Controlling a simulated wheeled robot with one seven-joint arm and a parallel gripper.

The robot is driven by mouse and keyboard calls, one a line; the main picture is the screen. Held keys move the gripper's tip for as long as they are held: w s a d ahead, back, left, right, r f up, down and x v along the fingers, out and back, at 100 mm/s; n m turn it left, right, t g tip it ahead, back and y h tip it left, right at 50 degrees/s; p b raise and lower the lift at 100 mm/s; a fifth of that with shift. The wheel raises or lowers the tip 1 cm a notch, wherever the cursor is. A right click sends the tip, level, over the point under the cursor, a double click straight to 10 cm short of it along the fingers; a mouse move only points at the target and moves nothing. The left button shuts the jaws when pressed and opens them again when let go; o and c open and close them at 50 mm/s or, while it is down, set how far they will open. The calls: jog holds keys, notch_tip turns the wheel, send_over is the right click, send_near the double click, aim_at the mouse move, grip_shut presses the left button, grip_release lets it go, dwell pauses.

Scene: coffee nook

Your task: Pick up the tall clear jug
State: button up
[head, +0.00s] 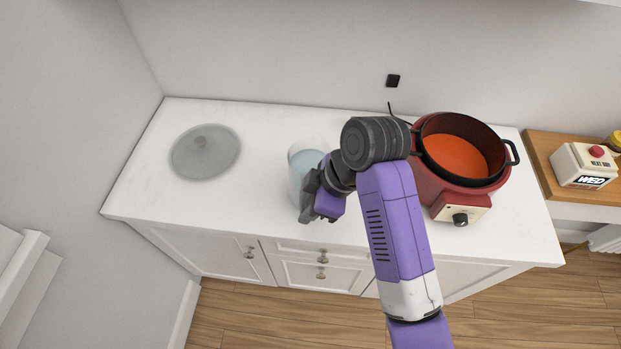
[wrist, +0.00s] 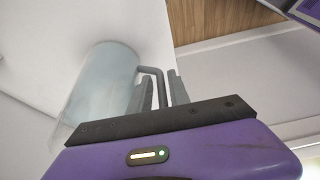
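The tall clear jug (head: 299,175) stands on the white counter, partly hidden behind my gripper in the head view. It looks pale bluish and see-through. In the wrist view the jug (wrist: 100,85) is at the left, with its grey bent handle (wrist: 152,71) pointing toward my gripper (wrist: 160,88). One finger shows on each side of the handle. I cannot tell whether the fingers press on it or stand slightly apart. In the head view my gripper (head: 308,204) is at the jug's front right side, its fingertips largely hidden.
A round grey translucent lid (head: 205,152) lies on the counter at the left. A red cooker (head: 426,190) with an orange-filled pot (head: 457,155) stands right of my arm. A wall socket (head: 393,80) is behind. The counter (head: 250,210) is clear in front of the lid.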

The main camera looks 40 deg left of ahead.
grip_shut()
dwell(1.3)
jog(key=shift+r, duration=0.15)
